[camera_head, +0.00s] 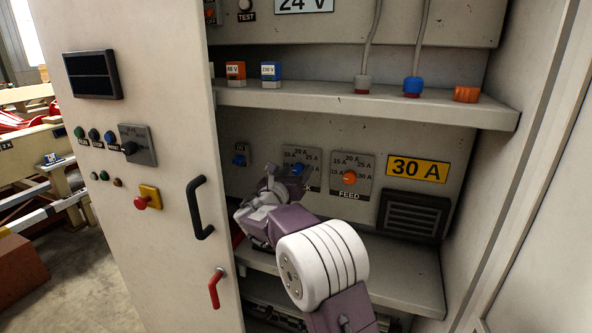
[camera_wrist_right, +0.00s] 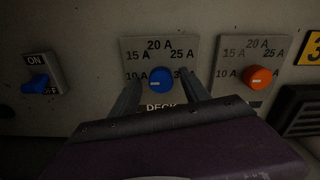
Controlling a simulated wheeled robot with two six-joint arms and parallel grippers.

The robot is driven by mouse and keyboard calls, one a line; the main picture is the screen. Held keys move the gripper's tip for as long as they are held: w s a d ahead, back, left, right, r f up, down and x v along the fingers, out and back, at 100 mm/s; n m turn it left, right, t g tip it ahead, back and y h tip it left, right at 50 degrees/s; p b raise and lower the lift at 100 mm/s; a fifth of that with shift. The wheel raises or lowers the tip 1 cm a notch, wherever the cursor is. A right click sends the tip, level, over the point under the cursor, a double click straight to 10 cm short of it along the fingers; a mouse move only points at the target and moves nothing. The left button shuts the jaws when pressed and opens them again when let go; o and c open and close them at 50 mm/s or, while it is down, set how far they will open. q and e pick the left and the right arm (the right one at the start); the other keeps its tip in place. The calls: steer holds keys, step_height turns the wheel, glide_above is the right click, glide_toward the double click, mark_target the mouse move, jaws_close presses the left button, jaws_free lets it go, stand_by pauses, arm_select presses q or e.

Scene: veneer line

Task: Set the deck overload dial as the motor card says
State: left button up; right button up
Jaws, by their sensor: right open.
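The blue DECK dial (camera_wrist_right: 161,79) sits on a grey scale plate marked 10 A, 15 A, 20 A, 25 A and a partly hidden mark at right. Its pale pointer line lies toward the left, by 10 A. In the head view the blue dial (camera_head: 298,169) is partly hidden behind my right gripper (camera_head: 289,182). In the right wrist view my open right gripper (camera_wrist_right: 161,84) has one finger to each side of the dial, with gaps between fingers and knob. I cannot make out a motor card. My left gripper is not in view.
The orange FEED dial (camera_head: 349,178) is just right, beside a yellow 30 A label (camera_head: 418,170) and a vent (camera_head: 413,214). A blue ON/OFF switch (camera_wrist_right: 36,83) is left. A shelf (camera_head: 370,107) with plugs overhangs; the open cabinet door (camera_head: 150,240) stands left.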

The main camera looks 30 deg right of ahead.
steer(key=shift+w+d+r, duration=0.1)
steer(key=shift+w+d, duration=0.05)
steer(key=shift+d, duration=0.1)
